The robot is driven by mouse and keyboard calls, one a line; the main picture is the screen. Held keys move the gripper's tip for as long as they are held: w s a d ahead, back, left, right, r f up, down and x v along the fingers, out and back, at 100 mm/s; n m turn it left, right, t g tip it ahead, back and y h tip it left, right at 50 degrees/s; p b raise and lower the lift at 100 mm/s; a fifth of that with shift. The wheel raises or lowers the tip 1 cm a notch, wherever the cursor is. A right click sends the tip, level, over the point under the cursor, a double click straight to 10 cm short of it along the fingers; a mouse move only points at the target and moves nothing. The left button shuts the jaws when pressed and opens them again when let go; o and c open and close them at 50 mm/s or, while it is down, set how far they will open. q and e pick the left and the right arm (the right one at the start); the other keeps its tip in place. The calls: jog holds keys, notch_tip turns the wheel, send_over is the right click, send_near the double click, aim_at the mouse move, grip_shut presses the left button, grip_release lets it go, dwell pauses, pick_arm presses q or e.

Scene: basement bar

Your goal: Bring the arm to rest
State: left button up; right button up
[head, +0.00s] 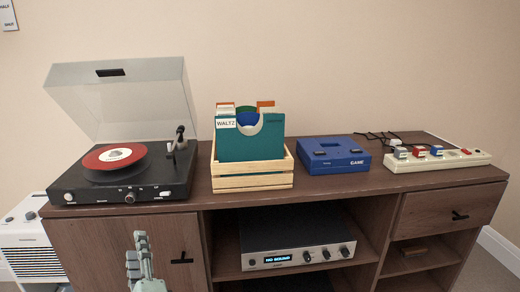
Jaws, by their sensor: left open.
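My left gripper (140,243) shows at the bottom left, pointing up, in front of the cabinet's left door. It is open, and nothing shows between its fingers. Its fingertips are below the cabinet top and apart from the things on it. My right gripper is not in view.
On the wooden cabinet (330,195) stand a record player (130,195) with its lid raised, a wooden crate (252,182) of record sleeves, a blue game box (335,157) and a white power strip (440,161). An amplifier (297,257) sits in the open shelf. A white unit (30,240) stands left.

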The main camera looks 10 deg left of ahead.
pick_arm(q)
jog(key=s+a+f+n+g+h, duration=0.1)
jog(key=s+f+n+g, duration=0.15)
jog(key=f, duration=0.55)
jog(key=s+f+n+g+h, duration=0.2)
jog(key=f+n, duration=0.1)
jog(key=f, duration=0.4)
jog(key=s+a+f+n+g+h, duration=0.1)
jog(key=s+f+n+g, duration=0.15)
jog(key=f, duration=0.55)
jog(key=s+d+f+n+g+h, duration=0.3)
jog(key=s+f, duration=0.3)
jog(key=f, duration=0.1)
jog(key=s+d+f+n+g+h, duration=0.2)
jog(key=s+f+n+g+h, duration=0.1)
jog(key=s+f, duration=0.3)
jog(key=shift+d+f+n, duration=0.4)
jog(key=shift+f+n, duration=0.2)
jog(key=shift+f, duration=0.3)
